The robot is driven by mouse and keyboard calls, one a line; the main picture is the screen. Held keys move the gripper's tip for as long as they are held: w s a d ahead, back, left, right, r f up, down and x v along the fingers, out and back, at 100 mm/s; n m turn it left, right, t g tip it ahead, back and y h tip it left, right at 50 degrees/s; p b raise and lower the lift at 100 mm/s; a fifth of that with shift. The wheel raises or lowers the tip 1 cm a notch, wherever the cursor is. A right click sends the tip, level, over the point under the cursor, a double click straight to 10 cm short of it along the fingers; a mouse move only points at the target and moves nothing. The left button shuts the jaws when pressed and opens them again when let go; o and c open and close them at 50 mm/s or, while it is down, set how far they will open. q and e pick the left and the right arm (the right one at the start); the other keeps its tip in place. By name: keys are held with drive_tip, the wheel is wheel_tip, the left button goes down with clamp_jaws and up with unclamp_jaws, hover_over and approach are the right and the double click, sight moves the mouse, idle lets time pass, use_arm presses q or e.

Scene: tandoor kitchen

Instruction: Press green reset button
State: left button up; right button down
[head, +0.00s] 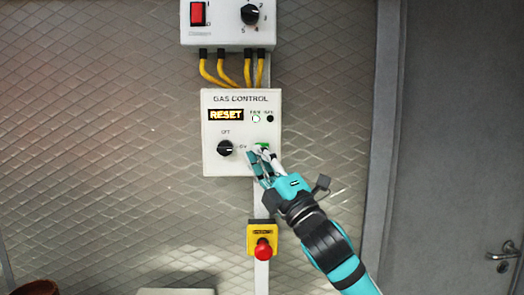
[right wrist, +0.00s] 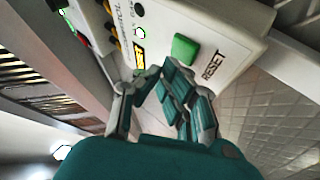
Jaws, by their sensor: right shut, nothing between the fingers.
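The green reset button (head: 262,146) is on the white gas control box (head: 213,165), partly hidden by my right gripper in the head view. In the right wrist view the green button (right wrist: 185,47) shows as a square beside the printed word RESET (right wrist: 213,65). My right gripper (head: 258,158) is shut and empty, with its fingertips close to the button. In the right wrist view the fingertips (right wrist: 160,76) are just short of the box face, near the button. I cannot tell whether they touch. My left gripper is not in view.
A red emergency button (head: 263,250) on a yellow housing sits below. Above is a white control box (head: 222,35) with yellow cables (head: 207,72). A grey door (head: 460,130) is right.

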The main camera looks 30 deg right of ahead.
drive_tip(key=shift+w+d, duration=0.1)
drive_tip(key=shift+w, duration=0.05)
drive_tip(key=shift+w+d, duration=0.15)
drive_tip(key=shift+w, duration=0.05)
drive_tip(key=shift+w+d, duration=0.2)
drive_tip(key=shift+w, duration=0.15)
idle(0.7)
drive_tip(key=shift+s, duration=0.1)
idle(0.3)
drive_tip(key=shift+s+a, duration=0.4)
drive_tip(key=shift+s, duration=0.2)
drive_tip(key=s+a, duration=0.1)
drive_tip(key=s, duration=0.2)
drive_tip(key=s+a, duration=0.1)
drive_tip(key=shift+s+a, duration=0.15)
drive_tip(key=shift+a, duration=0.15)
